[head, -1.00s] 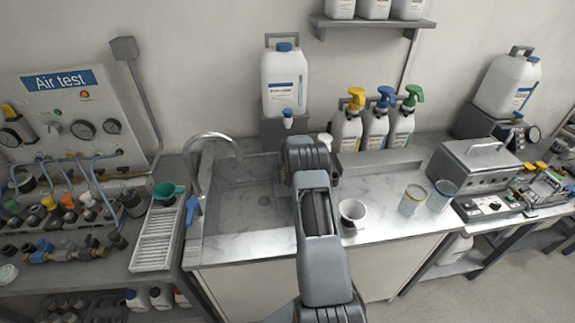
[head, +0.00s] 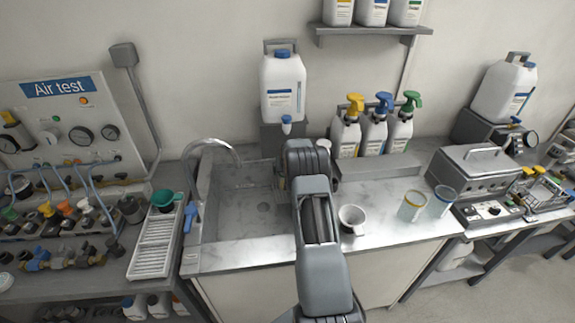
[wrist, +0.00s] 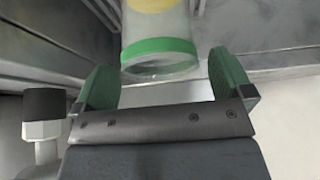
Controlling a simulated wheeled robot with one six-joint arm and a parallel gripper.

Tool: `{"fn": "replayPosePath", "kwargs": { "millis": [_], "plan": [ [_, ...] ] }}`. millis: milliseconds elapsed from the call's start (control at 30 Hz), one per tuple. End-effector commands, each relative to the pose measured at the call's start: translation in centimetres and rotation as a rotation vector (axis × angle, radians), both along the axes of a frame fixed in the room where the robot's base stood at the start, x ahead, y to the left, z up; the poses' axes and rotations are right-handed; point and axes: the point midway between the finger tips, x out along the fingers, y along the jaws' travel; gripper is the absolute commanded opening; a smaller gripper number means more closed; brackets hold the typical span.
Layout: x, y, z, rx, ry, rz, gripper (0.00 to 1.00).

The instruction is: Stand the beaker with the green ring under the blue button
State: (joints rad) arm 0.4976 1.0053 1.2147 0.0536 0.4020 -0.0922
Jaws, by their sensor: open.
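The beaker with the green ring (wrist: 158,48) shows in the wrist view: clear, with a green band at its near rim and something yellow higher up. My gripper (wrist: 163,82) is open, its two green-padded fingers on either side just short of the beaker, with clear gaps. What the beaker rests on is not clear. In the head view my arm hides the gripper and this beaker. A small blue part, likely the blue button (head: 286,119), sits at the spout below the white jug (head: 284,85) behind the sink.
Yellow-ringed (head: 412,206) and blue-ringed (head: 443,200) beakers and a white mug (head: 352,218) stand on the counter right of my arm. Several spray bottles (head: 374,130) stand behind. The sink (head: 240,225) and its tap are left. A dark-capped white bottle (wrist: 42,120) is beside my gripper.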

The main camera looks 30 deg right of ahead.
Motion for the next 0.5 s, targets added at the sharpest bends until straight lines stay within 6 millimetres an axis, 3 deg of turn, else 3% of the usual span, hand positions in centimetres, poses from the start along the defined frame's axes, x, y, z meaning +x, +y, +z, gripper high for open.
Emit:
{"fn": "replayPosePath", "kwargs": {
  "millis": [500],
  "plan": [
    [-4.0, 1.9, 7.6, -0.001, -0.002, 0.0, 0.98]
  ]
}}
